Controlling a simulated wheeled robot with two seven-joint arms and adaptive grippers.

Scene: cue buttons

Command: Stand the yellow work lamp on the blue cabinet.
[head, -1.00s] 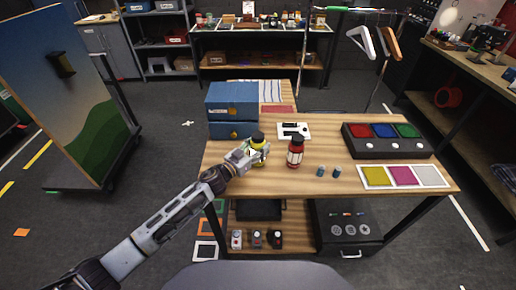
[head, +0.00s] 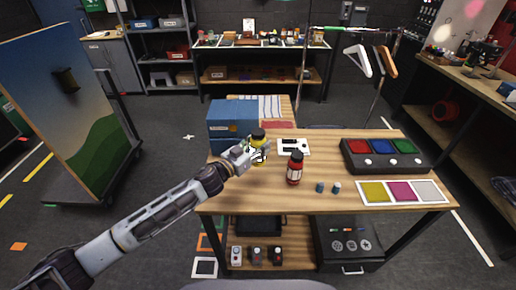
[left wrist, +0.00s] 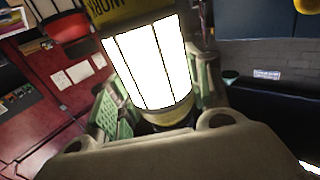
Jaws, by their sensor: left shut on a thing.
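The yellow work lamp (head: 258,136) is held in my left gripper (head: 254,152), in front of the right part of the blue cabinet. It looks upright in the head view. In the left wrist view the lamp's bright white panel (left wrist: 150,62) fills the middle between the fingers. The blue cabinet (head: 227,115) stands at the left back of the wooden table, with a flat, bare-looking top. The lamp and gripper cover part of its front. Whether the lamp touches anything besides the gripper, I cannot tell. My right gripper is not in view.
A red lamp (head: 295,168) stands on the table (head: 270,195), right of my left gripper. A console with red, blue and green buttons (head: 385,153) and colored squares (head: 402,191) are at the right.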

